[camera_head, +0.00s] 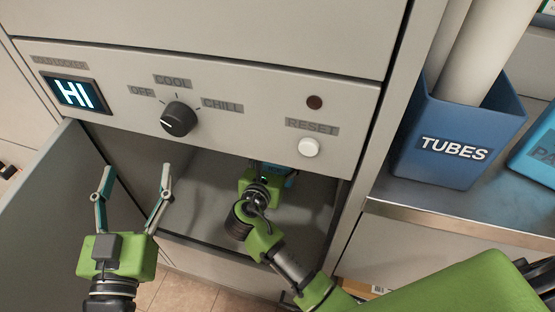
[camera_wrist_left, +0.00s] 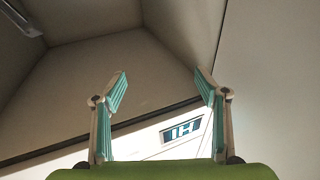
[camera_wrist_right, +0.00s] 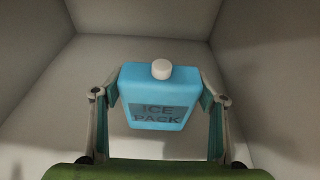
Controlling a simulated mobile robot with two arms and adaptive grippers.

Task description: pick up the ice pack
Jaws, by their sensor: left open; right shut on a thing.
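The ice pack (camera_wrist_right: 158,88) is a light blue block with a white cap and a dark "ICE PACK" label, seen in the right wrist view. My right gripper (camera_wrist_right: 160,103) is shut on it, one finger against each side. In the head view my right arm reaches into the open compartment (camera_head: 205,205), and only a blue sliver of the ice pack (camera_head: 291,177) shows past the gripper. My left gripper (camera_head: 134,186) is open and empty in front of the compartment's left part. Its spread fingers also show in the left wrist view (camera_wrist_left: 160,88).
The compartment door (camera_head: 50,215) stands open at the left. Above the opening are a lit "HI" display (camera_head: 76,93), a dark dial (camera_head: 178,119) and a white reset button (camera_head: 309,148). A blue "TUBES" bin (camera_head: 452,140) stands on the metal shelf (camera_head: 470,222) at right.

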